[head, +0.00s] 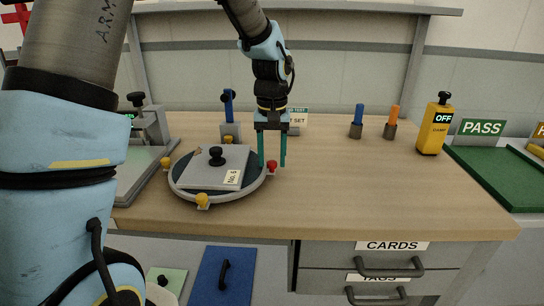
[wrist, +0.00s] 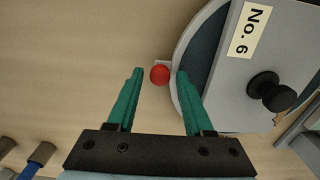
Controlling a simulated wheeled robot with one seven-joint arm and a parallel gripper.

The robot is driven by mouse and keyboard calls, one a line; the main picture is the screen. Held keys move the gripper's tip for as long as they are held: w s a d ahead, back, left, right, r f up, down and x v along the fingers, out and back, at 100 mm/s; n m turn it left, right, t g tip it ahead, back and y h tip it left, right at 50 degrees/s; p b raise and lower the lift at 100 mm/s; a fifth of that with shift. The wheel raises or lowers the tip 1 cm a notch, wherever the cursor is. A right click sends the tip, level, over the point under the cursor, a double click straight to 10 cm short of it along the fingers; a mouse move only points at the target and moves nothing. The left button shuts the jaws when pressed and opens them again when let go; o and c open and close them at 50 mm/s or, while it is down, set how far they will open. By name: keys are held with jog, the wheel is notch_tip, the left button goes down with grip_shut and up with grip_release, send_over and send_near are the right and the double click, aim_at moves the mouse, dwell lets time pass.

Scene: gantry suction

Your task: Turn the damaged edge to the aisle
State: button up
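A round turntable (head: 178,184) on the bench has a dark top and several knobs on its rim. A grey square plate (head: 205,173) with a black knob and a "No. 6" label lies on it; the plate also shows in the wrist view (wrist: 232,85). A small brownish patch (head: 197,151) at the plate's far left corner looks like damage. My gripper (head: 272,165) is open, pointing down at the turntable's right rim. In the wrist view the red rim knob (wrist: 160,75) sits between my green fingertips (wrist: 159,73), with gaps on both sides.
Yellow rim knobs (head: 203,201) stand at the front, left and back. A blue-handled holder (head: 230,120) and a sign stand behind. Blue (head: 358,120) and orange (head: 393,122) handles, a yellow "OFF" clamp box (head: 435,128) and a green PASS tray (head: 510,175) are right. The bench's middle right is clear.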

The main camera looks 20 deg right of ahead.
grip_shut()
dwell(1.1)
